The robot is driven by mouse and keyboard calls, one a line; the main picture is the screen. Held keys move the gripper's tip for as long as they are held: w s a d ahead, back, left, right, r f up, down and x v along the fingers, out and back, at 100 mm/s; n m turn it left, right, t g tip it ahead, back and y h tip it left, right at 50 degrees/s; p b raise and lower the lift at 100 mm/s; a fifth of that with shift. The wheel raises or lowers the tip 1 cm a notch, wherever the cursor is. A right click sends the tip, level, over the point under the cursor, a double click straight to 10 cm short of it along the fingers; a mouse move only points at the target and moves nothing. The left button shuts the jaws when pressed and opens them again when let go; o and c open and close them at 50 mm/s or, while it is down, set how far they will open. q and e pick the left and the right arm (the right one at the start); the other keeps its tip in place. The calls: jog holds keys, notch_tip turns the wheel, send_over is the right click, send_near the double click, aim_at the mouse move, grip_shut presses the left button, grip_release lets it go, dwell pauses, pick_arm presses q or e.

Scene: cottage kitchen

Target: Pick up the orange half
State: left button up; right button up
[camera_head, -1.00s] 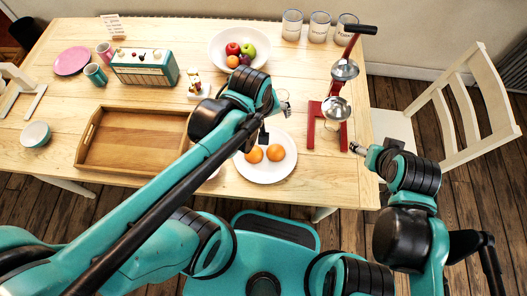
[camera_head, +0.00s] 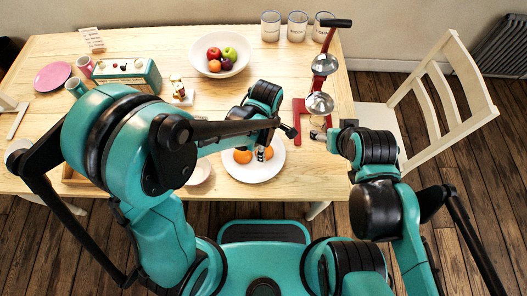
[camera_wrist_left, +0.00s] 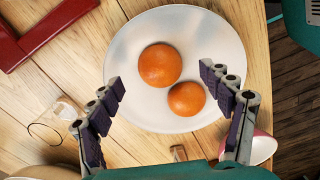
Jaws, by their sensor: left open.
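Two rounded orange pieces lie on a white plate (camera_head: 255,174).
A red press stand (camera_head: 300,122) with metal bowls stands right of the plate, a glass (camera_head: 318,124) at its base. A small bowl (camera_head: 200,172) sits left of the plate. A fruit bowl (camera_head: 220,67) and radio (camera_head: 130,75) are behind. My left arm hides most of the wooden tray.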

pick_arm(q)
notch_tip(320, 180, down, 4)
jog(key=shift+r+b, duration=0.25)
jog(key=shift+b, duration=0.4)
jog(key=shift+r, duration=0.1)
jog(key=c, duration=0.9)
jog(key=shift+o, duration=0.2)
